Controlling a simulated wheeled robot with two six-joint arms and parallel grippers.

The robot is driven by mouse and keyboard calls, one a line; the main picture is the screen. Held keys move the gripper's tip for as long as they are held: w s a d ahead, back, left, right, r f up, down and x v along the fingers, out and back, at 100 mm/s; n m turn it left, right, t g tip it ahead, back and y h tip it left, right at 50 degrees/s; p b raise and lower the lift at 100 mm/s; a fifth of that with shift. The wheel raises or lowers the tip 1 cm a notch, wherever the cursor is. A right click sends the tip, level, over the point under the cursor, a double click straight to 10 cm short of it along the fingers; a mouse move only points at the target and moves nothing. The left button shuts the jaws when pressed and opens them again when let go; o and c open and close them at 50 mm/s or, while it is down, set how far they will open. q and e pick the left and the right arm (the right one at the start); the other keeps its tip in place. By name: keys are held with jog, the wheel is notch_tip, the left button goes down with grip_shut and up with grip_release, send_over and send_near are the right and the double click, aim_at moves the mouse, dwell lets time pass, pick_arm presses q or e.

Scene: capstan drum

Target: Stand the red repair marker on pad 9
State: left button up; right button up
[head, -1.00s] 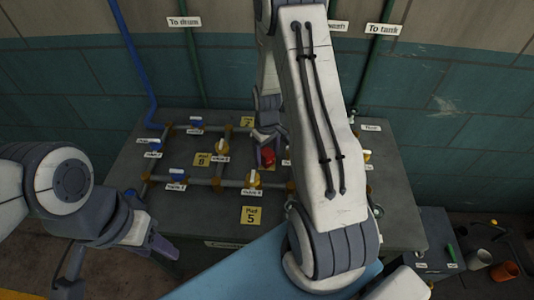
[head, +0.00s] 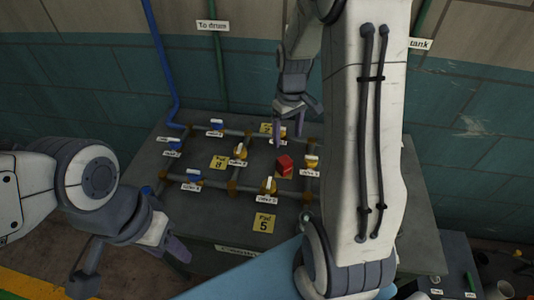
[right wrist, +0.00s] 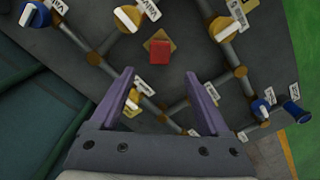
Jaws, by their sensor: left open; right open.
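The red repair marker (head: 285,165) is a small red block on the table, inside the pipe grid. In the right wrist view the marker (right wrist: 159,52) sits over a yellow diamond-shaped pad (right wrist: 154,35), whose number I cannot read. The marker looks upright and apart from any gripper. My right gripper (head: 288,132) is open and empty, above and behind the marker. Its two purple fingers frame bare table and pipe in the right wrist view (right wrist: 163,82). My left gripper (head: 134,272) is open and empty at the table's front left.
Pipes with blue and yellow valves (head: 269,186) surround the marker. Pad 8 (head: 218,162) lies to its left and Pad 5 (head: 264,223) in front. Another yellow pad (head: 266,129) lies behind, partly covered. My right arm hides the table's right part.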

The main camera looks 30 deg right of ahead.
jog(key=s+a+r+n, duration=0.1)
jog(key=s+a+r, duration=0.2)
jog(key=a, duration=0.5)
jog(key=s+a+r+n, duration=0.2)
jog(key=a, duration=0.6)
jog(key=s+a+r+n, duration=0.1)
jog(key=s+a, duration=0.4)
jog(key=s, duration=0.3)
jog(key=s+a+r+n+y, duration=0.1)
jog(key=s+a, duration=0.3)
jog(key=s, duration=0.4)
jog(key=shift+a+r+n, duration=0.3)
jog(key=shift+a+r, duration=0.05)
jog(key=shift+r, duration=0.05)
